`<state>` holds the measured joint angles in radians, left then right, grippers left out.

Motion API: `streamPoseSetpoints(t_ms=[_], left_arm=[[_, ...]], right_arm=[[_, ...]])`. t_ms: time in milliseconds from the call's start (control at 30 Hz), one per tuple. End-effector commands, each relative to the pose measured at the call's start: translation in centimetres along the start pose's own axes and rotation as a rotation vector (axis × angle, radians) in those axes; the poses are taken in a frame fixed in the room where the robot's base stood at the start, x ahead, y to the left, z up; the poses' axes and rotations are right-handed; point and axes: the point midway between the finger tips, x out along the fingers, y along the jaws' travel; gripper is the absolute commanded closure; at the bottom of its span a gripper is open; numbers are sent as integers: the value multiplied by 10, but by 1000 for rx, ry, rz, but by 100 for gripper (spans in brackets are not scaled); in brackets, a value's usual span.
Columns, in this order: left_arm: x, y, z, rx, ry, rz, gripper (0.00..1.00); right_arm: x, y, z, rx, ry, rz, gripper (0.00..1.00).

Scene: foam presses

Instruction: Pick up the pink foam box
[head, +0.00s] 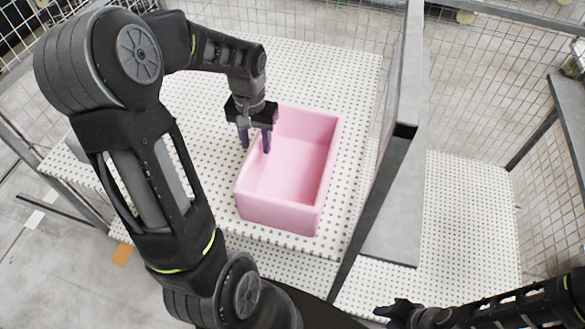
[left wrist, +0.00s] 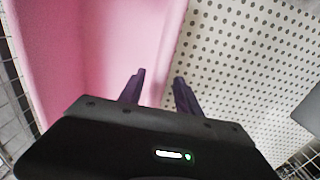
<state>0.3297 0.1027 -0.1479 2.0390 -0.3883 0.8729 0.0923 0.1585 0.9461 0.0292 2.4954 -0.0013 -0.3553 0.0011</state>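The pink foam box (head: 290,178) is an open-topped, empty tray standing upright on the white perforated table. My left gripper (head: 255,150) is at the box's left wall in the head view, pointing down. Its purple fingers are apart, one on the inner side of the wall and one on the outer side. In the left wrist view the box (left wrist: 95,45) fills the left, and the gripper (left wrist: 159,82) has one finger over pink and one over the table, with a gap between them. My right gripper (head: 400,310) is low at the right, away from the box; its fingers are unclear.
The white perforated table (head: 345,85) is clear around the box. A tall grey upright panel (head: 405,90) stands just right of the box, separating it from a second perforated surface (head: 465,200), which is bare. Wire mesh fencing (head: 510,30) surrounds the area.

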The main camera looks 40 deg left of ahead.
Motion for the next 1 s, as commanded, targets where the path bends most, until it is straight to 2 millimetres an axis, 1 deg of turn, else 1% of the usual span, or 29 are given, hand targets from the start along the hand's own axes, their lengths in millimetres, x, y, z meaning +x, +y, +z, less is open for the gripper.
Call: streamPoseSetpoints(t_ms=[200, 333, 933, 967, 1000], left_arm=[[32, 0, 0, -1, -5, -1, 60], [44, 1, 0, 0, -3, 0, 60], [45, 1, -1, 0, -1, 0, 60], [45, 1, -1, 0, -1, 0, 61], [45, 1, -1, 0, -1, 0, 64]], right_arm=[[-6, -2, 0, 0, 0, 0, 64], [-6, -2, 0, 0, 0, 0, 64], [-6, -2, 0, 0, -1, 0, 64], [-6, -2, 0, 0, -1, 0, 64], [-6, -2, 0, 0, -1, 0, 64]])
